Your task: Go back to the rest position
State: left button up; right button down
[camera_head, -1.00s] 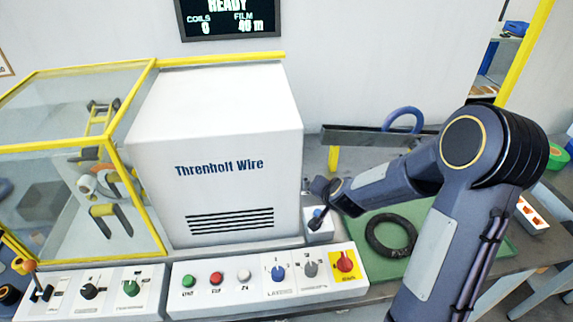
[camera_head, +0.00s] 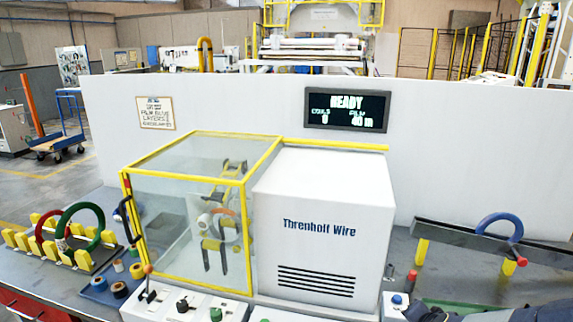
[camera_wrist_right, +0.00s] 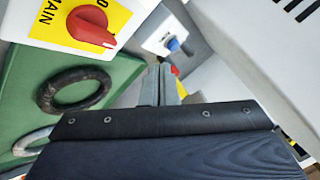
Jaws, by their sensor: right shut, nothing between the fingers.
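My right gripper (camera_head: 418,312) shows only partly at the bottom right edge of the head view, beside a small white box with a blue knob (camera_head: 397,299). In the right wrist view its fingers (camera_wrist_right: 168,85) are shut together with nothing between them. The blue knob (camera_wrist_right: 174,45) is just beyond the fingertips there; whether they touch cannot be told. My left gripper is in neither view.
The white Threnhoff Wire machine (camera_head: 325,215) has a yellow-framed glass guard (camera_head: 180,175). A blue ring (camera_head: 500,226) hangs on the right rail. Coloured rings (camera_head: 80,222) stand at left. The right wrist view shows a red main switch (camera_wrist_right: 90,28) and a black ring (camera_wrist_right: 76,88) on a green mat.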

jog(key=s+a+r+n+y, duration=0.3)
jog(key=s+a+r, duration=0.3)
jog(key=s+r, duration=0.25)
jog(key=s+a+r+n+g+y, duration=0.1)
jog(key=s+a+n, duration=0.1)
jog(key=s, duration=0.8)
jog(key=s+a+r+n+g+y, duration=0.1)
jog(key=s+a+r+n+g, duration=0.1)
jog(key=s, duration=0.8)
jog(key=shift+a+r+n+g, duration=0.2)
jog(key=shift+a+n+g, duration=0.1)
jog(key=shift+a+n, duration=0.55)
jog(key=shift+d, duration=0.15)
